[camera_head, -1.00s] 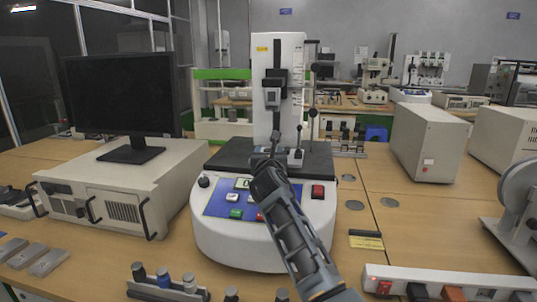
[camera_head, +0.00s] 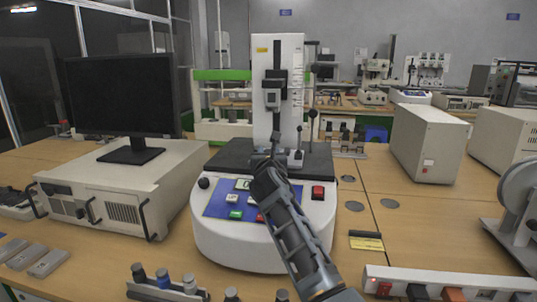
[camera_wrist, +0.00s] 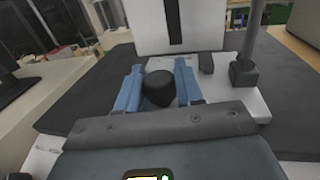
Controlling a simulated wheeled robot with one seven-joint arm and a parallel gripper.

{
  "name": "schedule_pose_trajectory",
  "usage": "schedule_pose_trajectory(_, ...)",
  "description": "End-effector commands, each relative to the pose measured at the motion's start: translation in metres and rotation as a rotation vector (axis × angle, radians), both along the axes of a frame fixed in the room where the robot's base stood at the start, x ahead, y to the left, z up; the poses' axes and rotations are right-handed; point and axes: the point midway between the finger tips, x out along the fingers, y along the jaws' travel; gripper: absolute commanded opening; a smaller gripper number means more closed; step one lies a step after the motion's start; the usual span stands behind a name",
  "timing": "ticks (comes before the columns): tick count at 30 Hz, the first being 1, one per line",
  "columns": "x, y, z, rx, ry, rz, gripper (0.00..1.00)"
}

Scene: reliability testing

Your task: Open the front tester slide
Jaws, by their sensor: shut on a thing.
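The tester (camera_head: 215,232) is a rounded white base with a blue button panel, a black top plate (camera_head: 232,156) and a tall white column (camera_head: 291,62). My gripper (camera_head: 270,160) reaches over the front of the base to the plate. In the wrist view, the two blue fingers of my gripper (camera_wrist: 159,77) stand on either side of a round black knob (camera_wrist: 158,88), shut on it. The knob sits low in front of the column, on the front slide side. In the head view my arm hides the knob and part of the panel.
A black lever (camera_head: 298,148) stands just right of my gripper. A red switch (camera_head: 318,192) is at the base's right. A monitor (camera_head: 120,95) on a beige case stands left. A power strip (camera_head: 450,285) and bottle rack (camera_head: 165,292) lie in front.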

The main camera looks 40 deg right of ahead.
Motion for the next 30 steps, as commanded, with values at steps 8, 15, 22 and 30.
schedule_pose_trajectory(8,-0.006,0.008,0.001,0.0,0.004,0.001,0.0)
schedule_pose_trajectory(15,-0.033,0.043,0.003,0.0,0.005,0.002,0.0)
schedule_pose_trajectory(22,-0.048,0.063,0.001,0.001,0.002,0.002,0.0)
schedule_pose_trajectory(30,-0.049,0.064,-0.001,0.001,0.0,0.001,0.0)
